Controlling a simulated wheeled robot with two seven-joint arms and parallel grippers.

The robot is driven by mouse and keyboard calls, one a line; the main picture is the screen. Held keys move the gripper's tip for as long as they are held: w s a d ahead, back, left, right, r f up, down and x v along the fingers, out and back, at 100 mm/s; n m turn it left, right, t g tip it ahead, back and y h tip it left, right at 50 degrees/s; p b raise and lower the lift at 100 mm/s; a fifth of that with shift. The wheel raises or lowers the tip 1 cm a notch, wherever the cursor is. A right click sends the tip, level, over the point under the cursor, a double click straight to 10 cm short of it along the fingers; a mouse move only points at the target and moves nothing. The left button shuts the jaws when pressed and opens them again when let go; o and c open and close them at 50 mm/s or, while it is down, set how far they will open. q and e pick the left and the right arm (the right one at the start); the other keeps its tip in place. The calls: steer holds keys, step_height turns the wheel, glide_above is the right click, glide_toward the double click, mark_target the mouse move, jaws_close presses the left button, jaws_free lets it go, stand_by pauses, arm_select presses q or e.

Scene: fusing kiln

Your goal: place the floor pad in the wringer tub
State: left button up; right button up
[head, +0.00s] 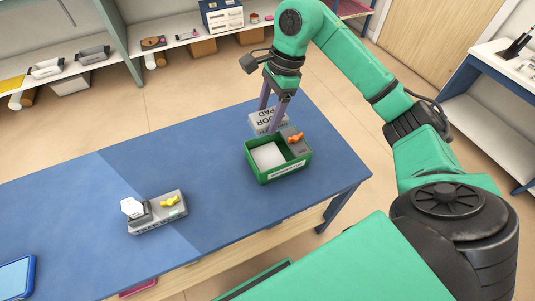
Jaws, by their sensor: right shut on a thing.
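The floor pad (262,122) is a pale grey block with dark lettering on top, of which "PAD" can be read. My right gripper (274,122) is shut on it at the tub's far side; whether the pad touches the tub or table is unclear. The green tub (284,173), which I take for the wringer tub, stands on the blue table with a white label on its front, too small to read. A white square piece (268,155) lies in its left part. A grey block with an orange piece (296,138) is at its right. My left gripper is not in view.
A grey holder (160,220) with a white hexagonal piece and a yellow piece stands left on the blue table (85,215). A blue-rimmed tray (16,278) is at the lower left corner. Table between holder and tub is clear. Shelves with goods line the back.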

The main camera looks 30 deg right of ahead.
mark_target(265, 159)
step_height(265, 159, down, 14)
steer(key=shift+s+r, duration=0.1)
steer(key=shift+f, duration=0.4)
steer(key=o, duration=1.3)
steer(key=shift+r, duration=0.2)
steer(key=shift+d+r, duration=0.1)
steer(key=shift+r, duration=0.15)
steer(key=v, duration=1.1)
steer(key=shift+r+b, duration=0.3)
